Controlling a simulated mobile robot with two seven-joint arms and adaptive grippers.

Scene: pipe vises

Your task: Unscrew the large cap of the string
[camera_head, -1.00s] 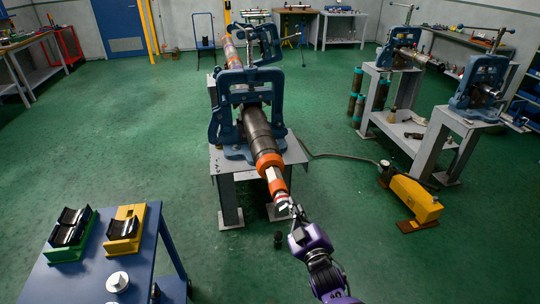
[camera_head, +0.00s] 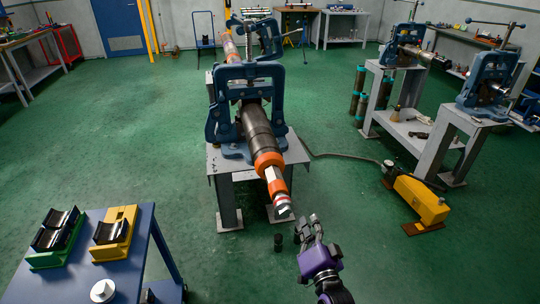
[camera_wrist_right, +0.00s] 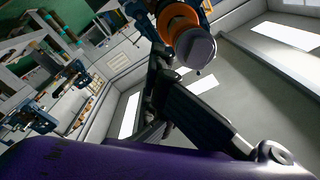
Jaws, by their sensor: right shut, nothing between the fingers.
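The string (camera_head: 259,133) is a long dark pipe clamped in a blue vise (camera_head: 245,100) on a grey stand. Its near part has an orange collar (camera_head: 268,162), then a narrower white and orange section that ends in a striped tip (camera_head: 282,207) pointing at me. In the right wrist view, an orange ring (camera_wrist_right: 178,20) and a grey round end face (camera_wrist_right: 195,47) show beyond the fingers; I cannot tell exactly which part is the large cap. My right gripper (camera_head: 307,226) is shut and empty, just right of and below the tip, apart from it. My left gripper is not in view.
A blue table (camera_head: 140,262) at front left holds green and yellow cradles and a white round piece (camera_head: 103,290). A yellow pedal unit (camera_head: 420,200) stands on the floor at right. More vises stand at right.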

